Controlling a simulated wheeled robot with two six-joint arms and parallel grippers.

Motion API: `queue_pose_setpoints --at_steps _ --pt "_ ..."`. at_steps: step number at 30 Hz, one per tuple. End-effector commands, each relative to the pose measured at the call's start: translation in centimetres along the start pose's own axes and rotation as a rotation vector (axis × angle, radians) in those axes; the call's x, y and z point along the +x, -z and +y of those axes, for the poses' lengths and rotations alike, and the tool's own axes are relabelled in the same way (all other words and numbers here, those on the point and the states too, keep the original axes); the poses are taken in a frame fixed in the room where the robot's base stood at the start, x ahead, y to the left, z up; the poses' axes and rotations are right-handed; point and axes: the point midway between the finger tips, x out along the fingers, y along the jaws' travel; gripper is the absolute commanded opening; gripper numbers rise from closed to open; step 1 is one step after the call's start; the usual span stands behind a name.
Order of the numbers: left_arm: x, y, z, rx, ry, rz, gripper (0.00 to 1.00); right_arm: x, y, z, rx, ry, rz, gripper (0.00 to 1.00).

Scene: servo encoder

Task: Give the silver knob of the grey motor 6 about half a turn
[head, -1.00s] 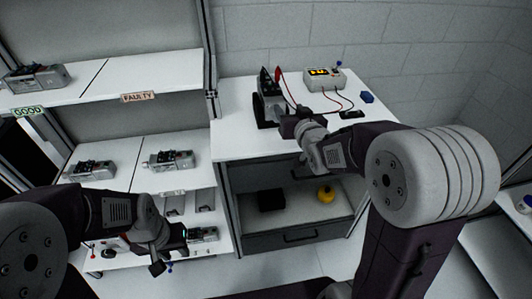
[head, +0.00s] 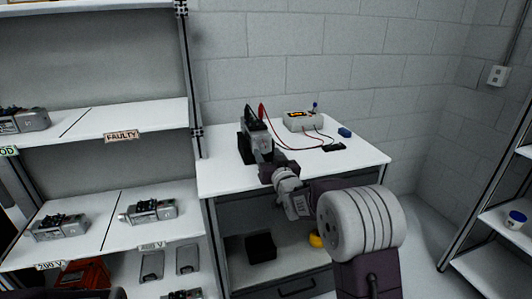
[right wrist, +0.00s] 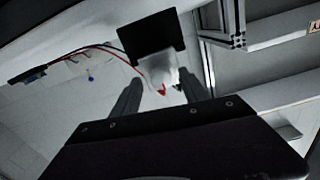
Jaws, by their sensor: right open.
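A grey motor (head: 256,134) stands upright against a black holder (head: 244,149) on the white bench. I cannot read a number on it. My right gripper (head: 268,160) is just in front of the motor, at its lower part. In the right wrist view the black holder (right wrist: 151,37) shows with the pale body of the motor (right wrist: 157,68) in front of it. The open fingers of my right gripper (right wrist: 159,84) lie on either side of the motor's near end. Whether they touch it I cannot tell. The silver knob cannot be made out clearly. My left gripper is out of view.
A grey meter box (head: 304,121) with red and black leads stands behind on the bench (head: 350,164). A blue block (head: 345,132) and a black item (head: 334,147) lie near it. Shelves at left hold other motors (head: 152,210) and a FAULTY label (head: 121,136).

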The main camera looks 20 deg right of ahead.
Motion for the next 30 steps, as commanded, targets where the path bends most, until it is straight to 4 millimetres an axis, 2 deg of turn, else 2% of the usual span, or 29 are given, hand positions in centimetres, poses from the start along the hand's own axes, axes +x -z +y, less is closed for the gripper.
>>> queue_pose_setpoints --at_steps 3,6,14,18,20,30 --pt "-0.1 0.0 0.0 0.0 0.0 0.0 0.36 1.6 0.0 0.0 0.0 0.001 0.001 0.52" --pt "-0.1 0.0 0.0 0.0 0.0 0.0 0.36 2.3 0.0 0.0 0.0 0.0 0.0 0.52" --pt "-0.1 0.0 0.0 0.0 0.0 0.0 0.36 2.5 0.0 0.0 0.0 0.0 -0.001 0.52" --pt "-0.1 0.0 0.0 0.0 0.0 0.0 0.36 2.4 0.0 0.0 0.0 0.0 0.0 0.13" --pt "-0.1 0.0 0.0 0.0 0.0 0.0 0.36 2.4 0.0 0.0 0.0 0.0 0.0 0.0" --pt "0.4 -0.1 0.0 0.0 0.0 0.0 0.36 2.4 -0.1 0.0 -0.045 0.0 0.002 0.0"
